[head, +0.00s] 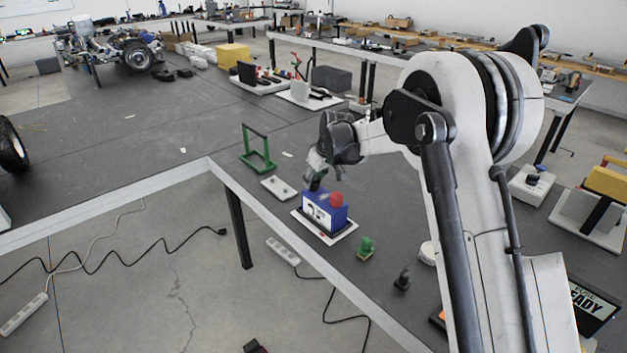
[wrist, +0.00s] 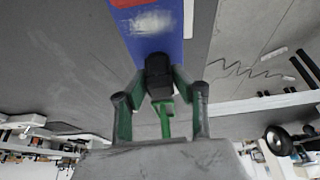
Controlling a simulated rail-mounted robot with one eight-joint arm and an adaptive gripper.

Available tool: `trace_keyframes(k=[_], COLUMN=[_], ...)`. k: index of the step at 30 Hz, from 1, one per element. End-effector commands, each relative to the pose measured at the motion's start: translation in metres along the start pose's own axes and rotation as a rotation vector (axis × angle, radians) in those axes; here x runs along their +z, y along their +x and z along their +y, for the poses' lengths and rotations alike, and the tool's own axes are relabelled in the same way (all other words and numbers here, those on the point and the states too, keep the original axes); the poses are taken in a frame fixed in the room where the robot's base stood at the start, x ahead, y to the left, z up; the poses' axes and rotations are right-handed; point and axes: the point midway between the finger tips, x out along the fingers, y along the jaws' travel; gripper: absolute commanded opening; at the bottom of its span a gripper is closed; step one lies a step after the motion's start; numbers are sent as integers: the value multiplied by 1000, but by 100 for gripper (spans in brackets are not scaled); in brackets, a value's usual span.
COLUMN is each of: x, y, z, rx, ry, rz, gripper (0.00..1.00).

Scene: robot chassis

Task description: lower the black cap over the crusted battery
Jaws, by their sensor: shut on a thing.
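The battery (head: 322,214) is a blue box on a white tray (head: 344,231) near the table's edge, with a red cap (head: 336,200) on its right side. In the wrist view its blue top (wrist: 172,40) carries a whitish crusted patch (wrist: 148,22). My gripper (head: 316,178) is at the battery's back left corner. In the wrist view the green fingers of my gripper (wrist: 158,84) are shut on the black cap (wrist: 158,68), whose end overlaps the battery's edge. I cannot tell whether the cap touches the battery. The terminal under it is hidden.
A green frame (head: 258,165) and a small pale plate (head: 279,188) lie behind the battery. A small green piece (head: 366,246) and a black piece (head: 402,281) stand in front of it. The dark tabletop to the left is mostly clear; the table's edge (head: 262,220) runs close by.

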Motion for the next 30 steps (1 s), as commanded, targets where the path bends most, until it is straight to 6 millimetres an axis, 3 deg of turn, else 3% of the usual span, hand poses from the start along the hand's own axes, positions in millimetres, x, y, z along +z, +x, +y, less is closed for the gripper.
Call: trace_keyframes(k=[9,10,14,23,30], x=[3,3,2,2,3], y=[7,6,6,4,-23], z=[0,0,0,0,0], rx=[0,0,0,0,0], ry=[0,0,0,0,0], rz=[0,0,0,0,0], gripper=[10,28,45,46,46])
